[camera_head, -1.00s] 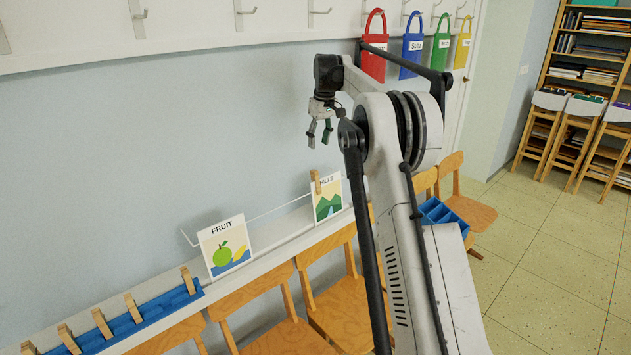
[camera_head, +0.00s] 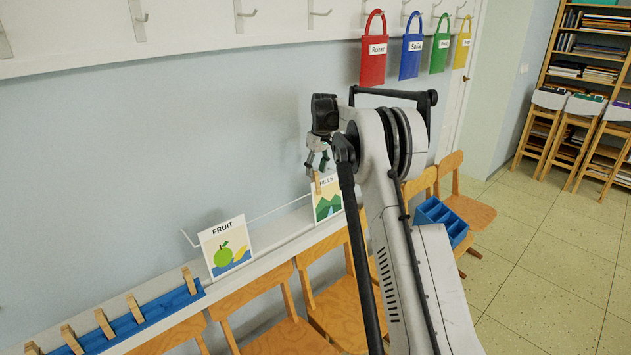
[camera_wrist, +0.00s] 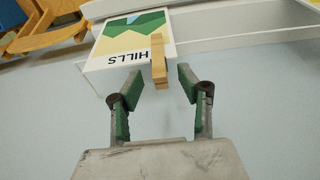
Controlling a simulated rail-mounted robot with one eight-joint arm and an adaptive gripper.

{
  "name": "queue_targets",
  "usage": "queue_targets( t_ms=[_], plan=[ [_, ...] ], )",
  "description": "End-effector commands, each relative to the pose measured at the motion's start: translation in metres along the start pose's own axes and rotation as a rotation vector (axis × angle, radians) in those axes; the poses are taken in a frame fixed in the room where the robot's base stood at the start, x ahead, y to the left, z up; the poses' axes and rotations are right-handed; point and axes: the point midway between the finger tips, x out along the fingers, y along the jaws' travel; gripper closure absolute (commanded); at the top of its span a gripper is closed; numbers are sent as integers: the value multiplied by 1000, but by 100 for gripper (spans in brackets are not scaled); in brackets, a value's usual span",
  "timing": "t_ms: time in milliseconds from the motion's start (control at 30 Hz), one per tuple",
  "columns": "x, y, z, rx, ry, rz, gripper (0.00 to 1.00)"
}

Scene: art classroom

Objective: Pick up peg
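A wooden peg (camera_head: 317,183) is clipped on the top edge of the HILLS card (camera_head: 328,205), which stands on the white ledge by the wall. In the wrist view the peg (camera_wrist: 158,60) shows upside down at the edge of the HILLS card (camera_wrist: 122,48). My gripper (camera_wrist: 158,78) is open, its green-padded fingers on either side of the peg's end, with gaps on both sides. In the head view my gripper (camera_head: 317,165) is just above the peg; I cannot tell whether they touch.
The FRUIT card (camera_head: 225,248) stands to the left on the white ledge (camera_head: 275,222). A blue rail (camera_head: 150,315) with several pegs is at lower left. Wooden chairs (camera_head: 340,300) stand below. Coloured bags (camera_head: 373,55) hang at upper right.

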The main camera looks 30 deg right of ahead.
Motion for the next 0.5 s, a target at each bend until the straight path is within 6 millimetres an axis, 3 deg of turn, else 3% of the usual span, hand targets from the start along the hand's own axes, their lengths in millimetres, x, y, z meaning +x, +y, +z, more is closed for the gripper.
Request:
queue_targets(
  t_ms=[200,400,500],
  plan=[
    [24,0,0,0,0,0,64],
    [25,0,0,0,0,0,64],
    [25,0,0,0,0,0,77]
  ],
)
